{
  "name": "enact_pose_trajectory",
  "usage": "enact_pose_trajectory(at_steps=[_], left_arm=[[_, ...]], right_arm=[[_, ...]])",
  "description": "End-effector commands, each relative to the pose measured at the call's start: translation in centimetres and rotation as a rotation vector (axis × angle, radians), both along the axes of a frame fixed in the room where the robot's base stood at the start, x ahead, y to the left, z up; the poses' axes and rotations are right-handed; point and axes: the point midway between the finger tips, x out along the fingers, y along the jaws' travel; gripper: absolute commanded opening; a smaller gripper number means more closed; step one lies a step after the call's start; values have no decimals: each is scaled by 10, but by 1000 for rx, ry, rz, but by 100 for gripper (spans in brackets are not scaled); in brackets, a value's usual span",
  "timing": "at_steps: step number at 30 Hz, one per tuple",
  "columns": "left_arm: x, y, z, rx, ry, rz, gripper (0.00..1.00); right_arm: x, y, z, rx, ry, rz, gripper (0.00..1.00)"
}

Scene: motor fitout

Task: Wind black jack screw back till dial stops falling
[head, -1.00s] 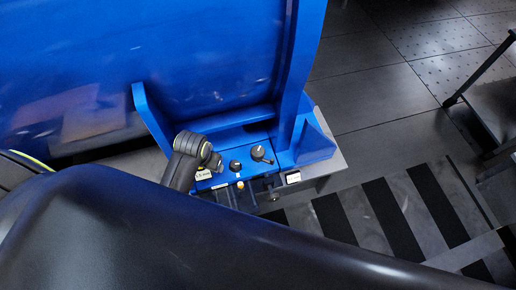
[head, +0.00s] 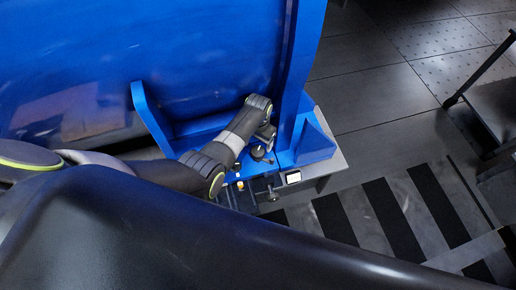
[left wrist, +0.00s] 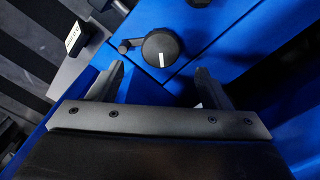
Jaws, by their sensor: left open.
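A round black knob with a white index line and a small side crank (left wrist: 161,48) sits on the blue base; I take it for the jack screw, but cannot be sure. In the head view the same knob (head: 259,155) is partly hidden by my left arm. My left gripper (left wrist: 158,82) is open and empty, its fingers spread just short of the knob, not touching it. In the head view this gripper (head: 266,140) hangs above the knob. A small black unit with a white face (head: 293,177), perhaps the dial, sits at the base's right front; its reading is illegible.
A blue upright (head: 295,75) and wedge gusset (head: 316,143) stand close right of my left gripper. A blue panel (head: 190,60) rises behind. Another black knob (left wrist: 199,2) shows at the wrist view's top edge. Open tiled floor (head: 375,95) lies right.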

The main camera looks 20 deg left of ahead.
Motion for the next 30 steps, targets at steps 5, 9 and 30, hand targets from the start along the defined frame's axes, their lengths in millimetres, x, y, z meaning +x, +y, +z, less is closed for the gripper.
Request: enact_pose_trajectory(at_steps=[5,9,30], left_arm=[[0,1,-32,2,2,0,72],[-1,1,-50,2,3,1,72],[-1,1,-62,0,0,2,44]], right_arm=[[14,-7,-9,-10,-10,2,72],[19,-7,-14,-11,-8,1,72],[24,-6,-15,-9,-7,0,72]])
